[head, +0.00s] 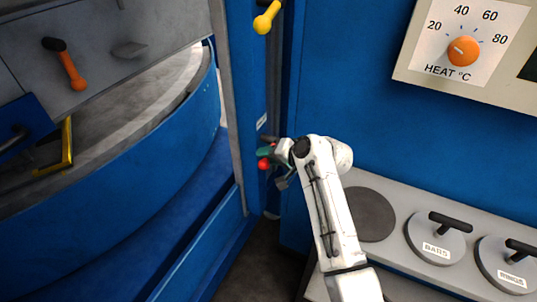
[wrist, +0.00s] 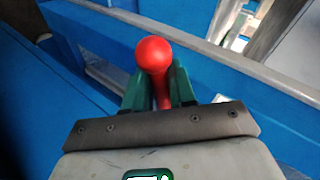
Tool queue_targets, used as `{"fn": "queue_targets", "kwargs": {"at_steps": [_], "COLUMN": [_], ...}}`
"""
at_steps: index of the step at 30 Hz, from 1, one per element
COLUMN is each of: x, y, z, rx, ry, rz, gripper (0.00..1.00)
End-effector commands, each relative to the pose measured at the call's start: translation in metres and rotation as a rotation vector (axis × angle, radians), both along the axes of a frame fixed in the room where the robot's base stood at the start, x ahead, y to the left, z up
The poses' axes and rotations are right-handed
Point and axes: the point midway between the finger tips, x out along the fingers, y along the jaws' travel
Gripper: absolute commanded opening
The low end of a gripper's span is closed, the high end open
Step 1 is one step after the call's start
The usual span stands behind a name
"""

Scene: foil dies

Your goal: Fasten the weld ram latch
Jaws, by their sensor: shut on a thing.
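A red ball-ended handle (head: 264,163) is on the blue machine's upright post. In the wrist view its round red knob (wrist: 154,54) rises between the two green fingers, and its red stem runs down between them. My gripper (head: 270,154) is shut on this handle. In the wrist view my gripper (wrist: 160,88) has one finger on each side of the stem. A small white label (head: 262,121) is on the post just above the handle, but it is too small to read. I cannot tell from it whether this handle is the weld ram latch, or how the latch sits.
A yellow-knobbed lever (head: 266,18) is higher on the post. An orange lever (head: 70,67) is on the grey panel at left. The heat dial (head: 463,50) is at upper right. The BARS lid (head: 437,238) and RINGS lid (head: 508,264) lie on the grey counter at lower right.

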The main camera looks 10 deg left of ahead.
Motion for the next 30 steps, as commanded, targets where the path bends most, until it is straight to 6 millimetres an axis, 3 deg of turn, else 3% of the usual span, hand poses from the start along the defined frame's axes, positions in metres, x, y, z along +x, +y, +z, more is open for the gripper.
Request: {"fn": "queue_targets", "kwargs": {"at_steps": [11, 12, 16, 25, 30], "x": [0.001, 0.001, 0.000, 0.000, -0.006], "y": [0.000, 0.000, 0.000, -0.001, -0.011], "z": [0.001, 0.001, 0.001, 0.001, 0.007], "rx": [0.004, 0.004, 0.002, 0.002, 0.002], "ry": [0.003, 0.002, 0.002, 0.002, 0.002], "rz": [-0.001, -0.001, 0.000, 0.000, -0.001], "gripper": [0.00, 0.28, 0.41, 0.42, 0.42]}}
